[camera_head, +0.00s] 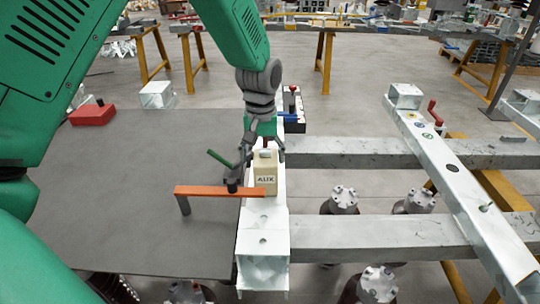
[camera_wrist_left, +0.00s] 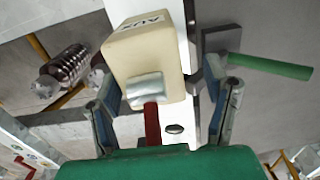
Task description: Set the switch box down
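The switch box is a cream block marked AUX (camera_head: 265,179). It looks upright on the white beam (camera_head: 263,240), beside the end of an orange bar (camera_head: 215,191). In the left wrist view the box (camera_wrist_left: 150,55) shows a silver piece and a red lever (camera_wrist_left: 152,122) on the side towards my palm. My left gripper (camera_head: 258,150) is just behind the box's top in the head view. Its fingers (camera_wrist_left: 160,85) are spread, with a clear gap between the right finger and the box. Whether the left finger touches it cannot be told. My right gripper is not in view.
A green handle (camera_head: 219,158) on a dark block stands close to my left gripper. A dark plate (camera_head: 130,230) with a red block (camera_head: 93,113) fills the left. Grey crossbeams (camera_head: 400,235) run right, with grey-topped round parts (camera_head: 343,198) below them.

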